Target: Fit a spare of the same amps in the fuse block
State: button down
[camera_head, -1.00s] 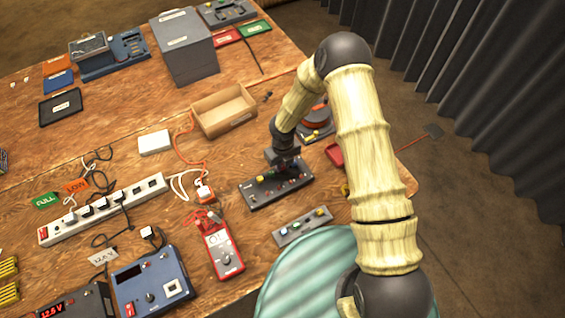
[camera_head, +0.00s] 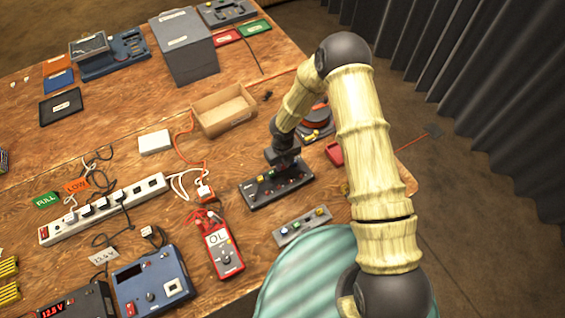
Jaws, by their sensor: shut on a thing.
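The dark fuse block (camera_head: 250,201) lies on the wooden bench near the middle, with small coloured fuses in its top. My gripper (camera_head: 284,172) points down at the block's rear middle, low over it. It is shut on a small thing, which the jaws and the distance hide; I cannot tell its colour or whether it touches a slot. A grey spare-fuse strip (camera_head: 290,233) lies in front of the block, holding small blue, green and yellow fuses. Amp markings are too small to read.
A red multimeter (camera_head: 224,252) showing OL lies left of the strip. A power strip (camera_head: 100,210) and cables fill the left. A ribbed teal surface (camera_head: 310,275) is in front.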

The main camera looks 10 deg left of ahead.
jog(key=shift+f, duration=0.7)
dwell(1.4)
jog(key=c, duration=1)
grip_release()
jog(key=shift+r, duration=0.1)
jog(key=shift+o, duration=0.4)
jog(key=shift+r+p, duration=3)
jog(key=shift+r, duration=0.7)
